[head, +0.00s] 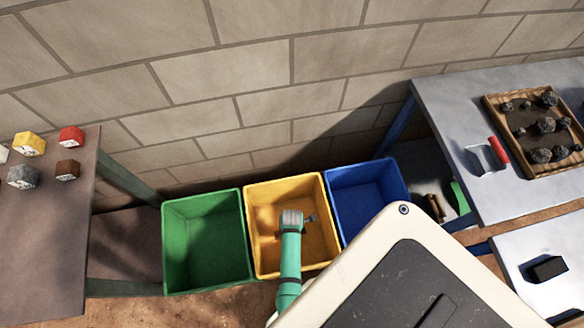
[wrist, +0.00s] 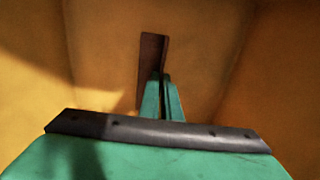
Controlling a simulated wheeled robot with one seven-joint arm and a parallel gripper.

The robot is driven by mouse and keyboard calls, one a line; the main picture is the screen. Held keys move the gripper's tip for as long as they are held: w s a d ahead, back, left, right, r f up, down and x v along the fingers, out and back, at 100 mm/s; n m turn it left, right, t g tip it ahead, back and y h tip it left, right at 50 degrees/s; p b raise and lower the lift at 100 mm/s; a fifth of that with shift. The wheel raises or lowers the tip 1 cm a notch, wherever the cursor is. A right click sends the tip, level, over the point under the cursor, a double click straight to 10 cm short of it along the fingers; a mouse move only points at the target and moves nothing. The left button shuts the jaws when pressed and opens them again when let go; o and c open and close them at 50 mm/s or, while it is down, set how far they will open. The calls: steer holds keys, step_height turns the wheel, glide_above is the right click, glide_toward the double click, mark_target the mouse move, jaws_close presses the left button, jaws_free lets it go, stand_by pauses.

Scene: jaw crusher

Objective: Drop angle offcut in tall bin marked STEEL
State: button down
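My gripper (wrist: 163,76) is inside the yellow bin, its two green fingers close together with a narrow gap. They meet the lower part of a dark brown angle offcut (wrist: 152,52), which stands out beyond the fingertips and looks gripped between them. The yellow bin (head: 262,188) stands in the middle of a row of three, and its inner walls (wrist: 240,75) fill the wrist view. In the head view my wrist hangs over and into this bin, and the offcut is hard to make out there. No STEEL marking is readable on any bin.
A green bin (head: 172,210) stands to the left and a blue bin (head: 343,180) to the right, both touching or close. A table (head: 45,240) with small coloured blocks is at left. A grey bench (head: 450,110) holds a wooden tray (head: 492,115) of rocks at right.

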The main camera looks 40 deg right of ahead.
steer(key=shift+f, duration=2.05)
steer(key=shift+w+f, duration=0.1)
steer(key=shift+f, duration=0.05)
steer(key=c, duration=2)
jaws_free()
steer(key=shift+s, duration=0.2)
steer(key=r, duration=1.1)
steer(key=shift+w+r, duration=0.2)
steer(key=shift+r, duration=0.4)
steer(key=shift+s, duration=0.1)
steer(key=shift+d, duration=0.1)
